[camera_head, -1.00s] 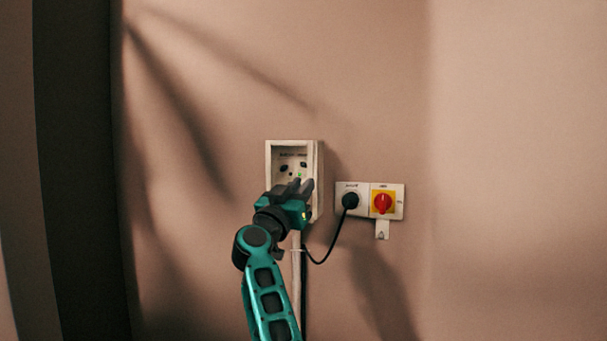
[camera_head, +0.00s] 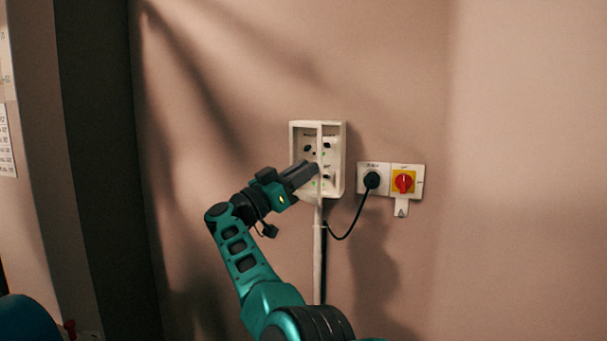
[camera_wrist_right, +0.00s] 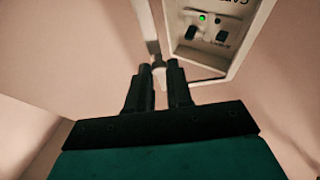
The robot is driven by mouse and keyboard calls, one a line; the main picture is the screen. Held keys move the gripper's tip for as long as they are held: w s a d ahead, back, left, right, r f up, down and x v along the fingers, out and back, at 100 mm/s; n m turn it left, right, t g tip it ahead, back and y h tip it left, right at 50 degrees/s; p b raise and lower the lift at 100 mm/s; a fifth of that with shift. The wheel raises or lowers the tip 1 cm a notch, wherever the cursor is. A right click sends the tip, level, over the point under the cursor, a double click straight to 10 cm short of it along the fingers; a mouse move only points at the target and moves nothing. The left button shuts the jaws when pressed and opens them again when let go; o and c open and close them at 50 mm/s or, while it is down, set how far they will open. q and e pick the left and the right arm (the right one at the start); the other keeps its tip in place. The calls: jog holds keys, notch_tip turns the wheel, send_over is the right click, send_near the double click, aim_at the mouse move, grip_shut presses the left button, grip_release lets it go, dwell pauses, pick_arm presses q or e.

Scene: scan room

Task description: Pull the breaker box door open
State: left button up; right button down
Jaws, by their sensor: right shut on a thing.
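The white breaker box (camera_head: 338,160) is on the wall in the middle of the head view, with dark switches and green lights inside. Its pale, framed door (camera_head: 320,146) stands partly open, swung out from the box; it shows nearly edge-on in the right wrist view (camera_wrist_right: 147,22). My right gripper (camera_head: 312,170) is in front of the box, reaching in from the lower left. In the right wrist view its dark fingers (camera_wrist_right: 160,72) are shut on a small pale part at the door's edge, mostly hidden between the fingertips. My left gripper is in neither current view.
A socket with a black plug (camera_head: 372,180) and a red rotary switch (camera_head: 403,182) on a yellow plate sit right of the box. A black cable (camera_head: 352,222) hangs from the plug. A pale conduit (camera_head: 318,255) runs down below the box. The wall around is bare.

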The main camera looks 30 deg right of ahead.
jog(key=shift+a+f, duration=0.1)
jog(key=shift+g, duration=0.4)
jog(key=c, duration=1)
grip_release()
jog(key=shift+c, duration=0.2)
jog(key=b+v, duration=0.9)
jog(key=v, duration=0.3)
jog(key=shift+a, duration=0.45)
jog(key=shift+s, duration=0.1)
